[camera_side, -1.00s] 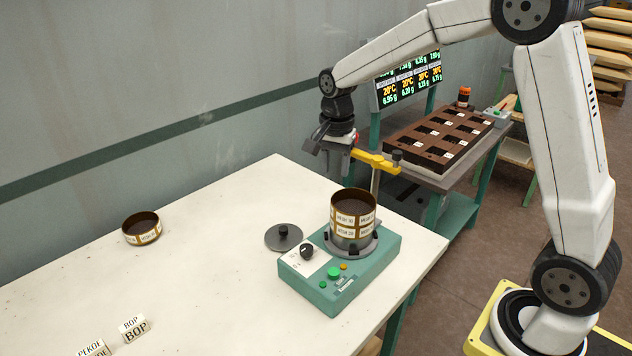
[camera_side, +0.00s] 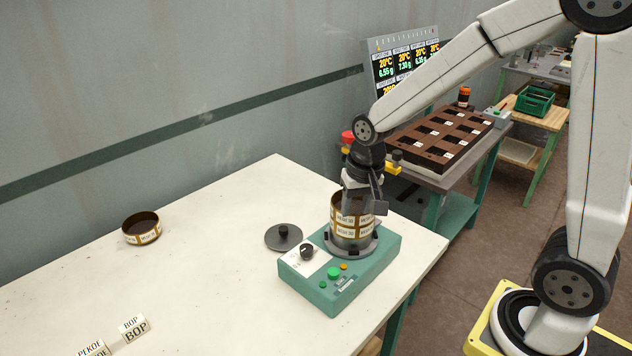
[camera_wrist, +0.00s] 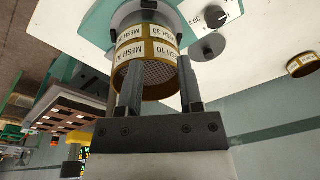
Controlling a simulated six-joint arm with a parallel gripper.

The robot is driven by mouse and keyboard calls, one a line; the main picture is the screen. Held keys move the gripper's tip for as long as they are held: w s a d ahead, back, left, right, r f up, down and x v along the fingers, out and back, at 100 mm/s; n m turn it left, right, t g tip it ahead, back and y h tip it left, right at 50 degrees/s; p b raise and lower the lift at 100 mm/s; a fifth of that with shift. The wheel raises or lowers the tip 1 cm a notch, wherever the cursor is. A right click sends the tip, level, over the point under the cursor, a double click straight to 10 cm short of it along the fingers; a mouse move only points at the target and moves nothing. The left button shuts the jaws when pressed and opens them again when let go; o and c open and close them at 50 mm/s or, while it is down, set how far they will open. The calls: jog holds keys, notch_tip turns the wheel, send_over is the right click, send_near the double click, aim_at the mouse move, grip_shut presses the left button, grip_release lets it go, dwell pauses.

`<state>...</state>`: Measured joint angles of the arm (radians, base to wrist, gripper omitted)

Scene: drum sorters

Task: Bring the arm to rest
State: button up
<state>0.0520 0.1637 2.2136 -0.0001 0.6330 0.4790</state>
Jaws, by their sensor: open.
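My gripper (camera_side: 362,190) hangs low at the upper right of the sieve stack (camera_side: 346,222), which stands on the green shaker (camera_side: 345,280). The stack has gold-brown label bands. In the wrist view, my gripper (camera_wrist: 160,78) is open and empty, with its two fingers apart. The fingers appear either side of the stack (camera_wrist: 145,52), whose labels read MESH 10 and MESH 30; wire mesh shows at its near end. I cannot tell whether the fingers touch it. My gripper hides part of the stack's upper right in the side view.
A dark round lid (camera_side: 283,238) lies left of the shaker. A loose labelled ring (camera_side: 142,228) stands far left on the white table (camera_side: 200,270). BOP and PEKOE signs stand at the front. A brown compartment tray (camera_side: 440,135) and display (camera_side: 403,70) are behind my arm.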

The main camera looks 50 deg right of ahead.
jog(key=s+a+f+n+t, duration=0.1)
jog(key=s+a+f+n, duration=0.1)
jog(key=s+n, duration=0.4)
jog(key=shift+s+f, duration=0.6)
jog(key=shift+s, duration=0.4)
